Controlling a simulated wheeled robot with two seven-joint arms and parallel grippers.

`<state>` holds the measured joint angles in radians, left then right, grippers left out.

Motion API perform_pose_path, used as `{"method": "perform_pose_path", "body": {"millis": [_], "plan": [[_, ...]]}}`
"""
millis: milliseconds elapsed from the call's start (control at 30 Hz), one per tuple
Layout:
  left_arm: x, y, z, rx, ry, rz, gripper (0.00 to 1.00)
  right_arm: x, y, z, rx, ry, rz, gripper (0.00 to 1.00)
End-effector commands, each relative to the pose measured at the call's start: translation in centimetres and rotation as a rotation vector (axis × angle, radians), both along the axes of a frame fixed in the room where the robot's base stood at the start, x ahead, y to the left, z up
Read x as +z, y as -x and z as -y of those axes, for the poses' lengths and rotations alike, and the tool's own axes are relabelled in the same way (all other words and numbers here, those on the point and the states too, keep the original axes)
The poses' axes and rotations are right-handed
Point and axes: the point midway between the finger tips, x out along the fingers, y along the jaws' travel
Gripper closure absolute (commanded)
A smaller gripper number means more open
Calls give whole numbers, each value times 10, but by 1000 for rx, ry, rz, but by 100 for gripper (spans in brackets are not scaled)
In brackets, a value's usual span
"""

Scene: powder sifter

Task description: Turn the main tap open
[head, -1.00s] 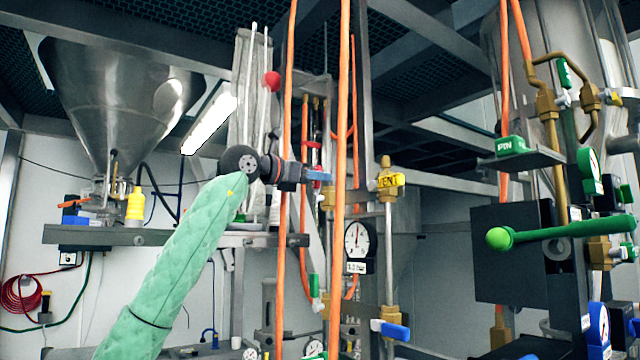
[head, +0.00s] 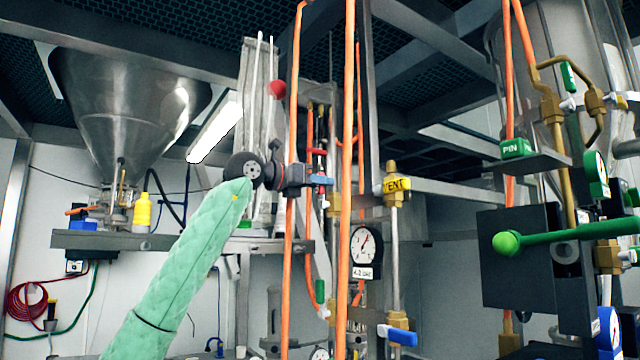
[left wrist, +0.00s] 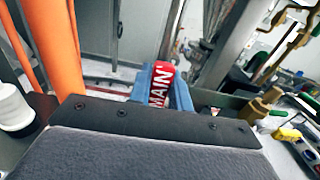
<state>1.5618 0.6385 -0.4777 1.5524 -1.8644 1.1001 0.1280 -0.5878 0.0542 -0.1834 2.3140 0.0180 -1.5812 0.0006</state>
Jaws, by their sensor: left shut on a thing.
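The jaws hide part of the tap. A round gauge (head: 365,246) is below and right of the tap, its red needle pointing up and to the right. My right gripper is not in view.
Orange hoses (head: 346,150) run vertically close to my gripper. A yellow VENT label (head: 397,184) marks a brass valve on the right. A long green lever (head: 560,234) stands out from a dark box further right. A steel hopper (head: 125,100) hangs at the left.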

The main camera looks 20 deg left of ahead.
Motion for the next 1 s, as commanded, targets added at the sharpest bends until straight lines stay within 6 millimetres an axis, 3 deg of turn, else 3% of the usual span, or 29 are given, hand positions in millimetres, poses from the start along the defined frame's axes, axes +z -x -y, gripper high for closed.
{"method": "perform_pose_path", "body": {"millis": [33,133,567,767,933,1000], "plan": [[1,0,-1,1,2,1,76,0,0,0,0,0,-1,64],[1,0,-1,1,1,2,58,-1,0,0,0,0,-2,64],[-1,6,-5,1,0,1,58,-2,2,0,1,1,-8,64],[-1,22,-19,2,0,2,58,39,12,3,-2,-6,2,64],[-2,44,-36,2,0,3,58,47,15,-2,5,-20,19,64],[-2,50,-41,1,0,1,58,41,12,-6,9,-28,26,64]]}}
